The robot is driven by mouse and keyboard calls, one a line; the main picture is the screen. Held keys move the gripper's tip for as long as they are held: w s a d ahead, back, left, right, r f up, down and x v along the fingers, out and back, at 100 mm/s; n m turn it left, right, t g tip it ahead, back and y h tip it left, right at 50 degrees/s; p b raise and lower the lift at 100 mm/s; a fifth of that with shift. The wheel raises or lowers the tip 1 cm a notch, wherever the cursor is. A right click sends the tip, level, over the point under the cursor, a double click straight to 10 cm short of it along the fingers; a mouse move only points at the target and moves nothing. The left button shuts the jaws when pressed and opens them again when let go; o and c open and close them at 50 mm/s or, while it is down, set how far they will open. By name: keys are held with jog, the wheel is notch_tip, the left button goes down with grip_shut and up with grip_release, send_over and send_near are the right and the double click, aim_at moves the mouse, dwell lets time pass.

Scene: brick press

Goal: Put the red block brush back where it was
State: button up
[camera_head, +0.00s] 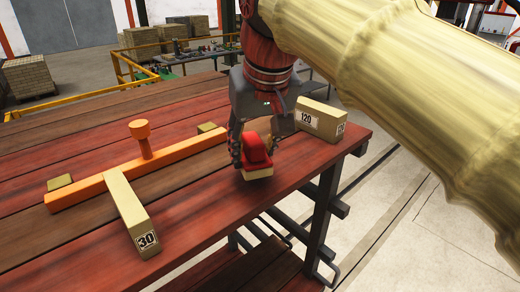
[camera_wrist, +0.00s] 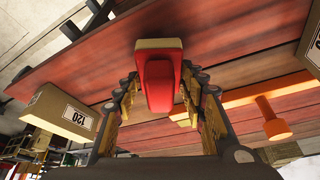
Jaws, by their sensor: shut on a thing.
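The red block brush (camera_head: 257,153) has a red grip on a pale tan block. My gripper (camera_head: 252,152) points down near the right edge of the table and is shut on the brush, with a finger on either side of its red grip. In the wrist view the brush (camera_wrist: 160,75) sits between the fingers of my gripper (camera_wrist: 162,92). I cannot tell for sure whether its base touches the table or hangs just above it.
The red plank table (camera_head: 80,120) carries an orange bar (camera_head: 100,184) with an upright knob (camera_head: 141,138). A block marked 30 (camera_head: 128,212) lies against the bar. A block marked 120 (camera_head: 318,117) stands close behind the brush. The front right tabletop is clear up to its edge.

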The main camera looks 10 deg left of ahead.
jog(key=shift+f, duration=1.25)
jog(key=shift+f, duration=0.2)
jog(key=o, duration=1.2)
jog(key=shift+r, duration=0.1)
jog(key=v, duration=1.2)
jog(key=s+d+f+m, duration=0.1)
jog(key=d+f+m, duration=0.1)
jog(key=d+f, duration=1.05)
jog(key=s+d+f+m+h, duration=0.1)
jog(key=s+d+f, duration=0.3)
jog(key=f, duration=0.6)
jog(key=s+d+f+m+t+h, duration=0.1)
jog(key=s+d+f+m, duration=0.1)
jog(key=s+d+f, duration=0.3)
jog(key=d+f, duration=0.3)
jog(key=f, duration=0.2)
jog(key=shift+s+d+f+t, duration=0.15)
jog(key=shift+d+f+t, duration=0.1)
jog(key=shift+t, duration=0.05)
